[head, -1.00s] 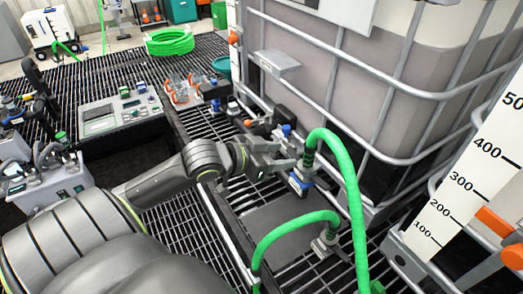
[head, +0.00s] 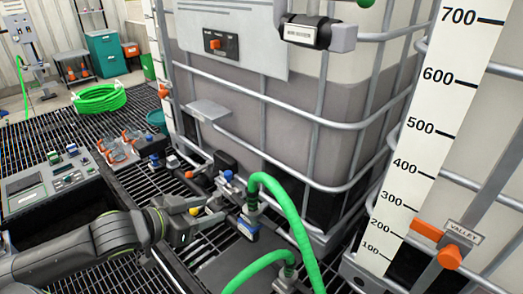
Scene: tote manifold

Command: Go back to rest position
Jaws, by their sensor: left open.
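My left gripper (head: 212,213) is open, with dark grey jaws, near the middle of the lower head view. It appears empty. It points right, just left of the upright green hose (head: 293,215) and its grey coupling with a blue part (head: 251,208). A small gap shows between the fingertips and this coupling. My left arm comes in low from the left. My right gripper is out of view.
The caged tote (head: 290,150) rises behind the hose. A level scale (head: 435,125) and an orange-handled valve (head: 450,256) stand at right. A second green hose (head: 255,270) is at the bottom. A control panel (head: 45,185) and orange-and-clear items (head: 120,147) are at left over the grating.

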